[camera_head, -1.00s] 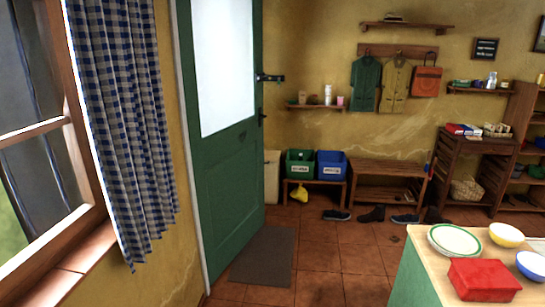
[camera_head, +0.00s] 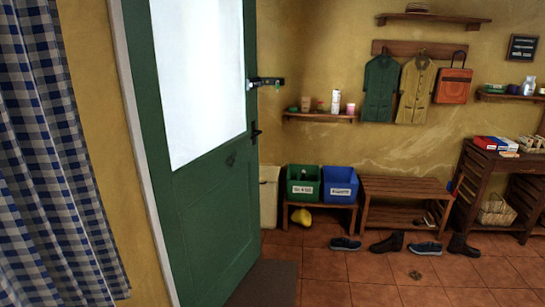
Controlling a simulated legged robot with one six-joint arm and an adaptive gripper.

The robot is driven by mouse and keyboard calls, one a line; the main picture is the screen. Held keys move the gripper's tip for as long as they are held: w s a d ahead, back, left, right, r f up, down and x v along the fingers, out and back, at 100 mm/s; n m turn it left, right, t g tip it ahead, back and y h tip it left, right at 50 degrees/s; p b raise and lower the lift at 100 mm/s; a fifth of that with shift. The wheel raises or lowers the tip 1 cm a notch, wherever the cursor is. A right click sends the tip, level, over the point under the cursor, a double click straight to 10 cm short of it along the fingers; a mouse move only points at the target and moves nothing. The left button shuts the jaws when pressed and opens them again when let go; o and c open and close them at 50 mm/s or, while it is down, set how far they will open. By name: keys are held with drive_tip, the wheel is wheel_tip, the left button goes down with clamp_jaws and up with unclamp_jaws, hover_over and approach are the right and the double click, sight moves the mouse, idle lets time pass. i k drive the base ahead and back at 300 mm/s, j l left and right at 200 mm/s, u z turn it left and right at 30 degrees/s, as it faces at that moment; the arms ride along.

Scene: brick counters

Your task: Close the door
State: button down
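The green door (camera_head: 207,190) stands at the left-centre, with a large bright pane in its upper half. It looks swung partly open into the room, seen at a slant, with its far edge toward the back wall. A dark handle (camera_head: 256,132) sits on that edge, with a dark latch fitting (camera_head: 266,82) above it. A pale frame strip (camera_head: 140,150) runs along the door's left side. My gripper is not in view.
A dark mat (camera_head: 265,284) lies on the tiled floor by the door's foot. Green (camera_head: 304,184) and blue (camera_head: 340,184) bins stand on a low bench. Shoes (camera_head: 390,243) lie before a slatted rack (camera_head: 405,200). A checked curtain (camera_head: 50,150) hangs at left. Tiled floor is clear at front right.

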sight(209, 207)
drive_tip(key=i, duration=1.85)
drive_tip(key=i+j, duration=0.1)
drive_tip(key=i, duration=1.75)
drive_tip(key=l+z, duration=0.05)
drive_tip(key=l, duration=0.05)
